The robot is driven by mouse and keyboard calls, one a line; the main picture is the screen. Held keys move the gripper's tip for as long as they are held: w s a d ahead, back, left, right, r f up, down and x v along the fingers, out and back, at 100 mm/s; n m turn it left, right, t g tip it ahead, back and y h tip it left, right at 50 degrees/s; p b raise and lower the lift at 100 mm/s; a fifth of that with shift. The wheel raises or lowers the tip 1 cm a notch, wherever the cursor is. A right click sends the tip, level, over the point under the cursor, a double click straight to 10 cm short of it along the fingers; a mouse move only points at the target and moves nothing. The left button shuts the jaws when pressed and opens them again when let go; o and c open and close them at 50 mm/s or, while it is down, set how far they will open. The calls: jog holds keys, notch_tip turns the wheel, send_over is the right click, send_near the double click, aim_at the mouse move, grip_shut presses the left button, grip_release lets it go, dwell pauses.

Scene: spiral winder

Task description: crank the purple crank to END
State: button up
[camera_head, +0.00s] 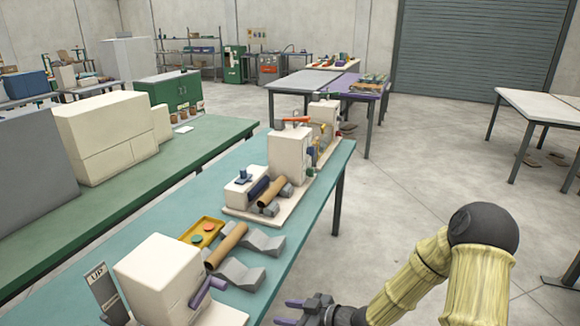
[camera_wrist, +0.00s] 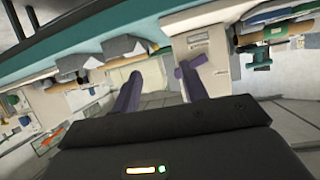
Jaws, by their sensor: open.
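The purple crank (camera_head: 207,290) sticks out from the right side of a cream box-shaped machine (camera_head: 160,275) at the near end of the teal table. My gripper (camera_head: 289,312) is at the bottom of the head view, to the right of the crank and apart from it, beyond the table's edge. Its two purple fingers are spread and empty. In the wrist view, my gripper (camera_wrist: 158,82) is open, with a pale surface between the fingers. A small purple piece beside the right fingertip may be the crank, but it blends with the finger. No END mark is legible.
A dark sign (camera_head: 104,292) stands left of the machine. Behind it are a yellow tray (camera_head: 203,231), a brown roll (camera_head: 227,244) and grey V-shaped blocks (camera_head: 262,242). More cream machines (camera_head: 290,152) stand farther along the table.

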jog(key=s+d+r+m+g+h+p, duration=0.1)
jog(key=s+d+r+m+h+p, duration=0.15)
jog(key=d+h, duration=0.3)
jog(key=s+d+r+m+h+p, duration=0.1)
jog(key=d+r+m+h, duration=0.3)
jog(key=d, duration=0.3)
jog(key=s+d+r+m+g+h+p, duration=0.2)
jog(key=s+r+m, duration=0.3)
jog(key=s+r, duration=0.4)
jog(key=shift+s+d+r+p, duration=0.3)
jog(key=shift+s+d+p, duration=0.1)
jog(key=shift+s+d, duration=0.05)
jog(key=shift+m+h, duration=0.25)
grip_shut()
jog(key=shift+w+d, duration=0.1)
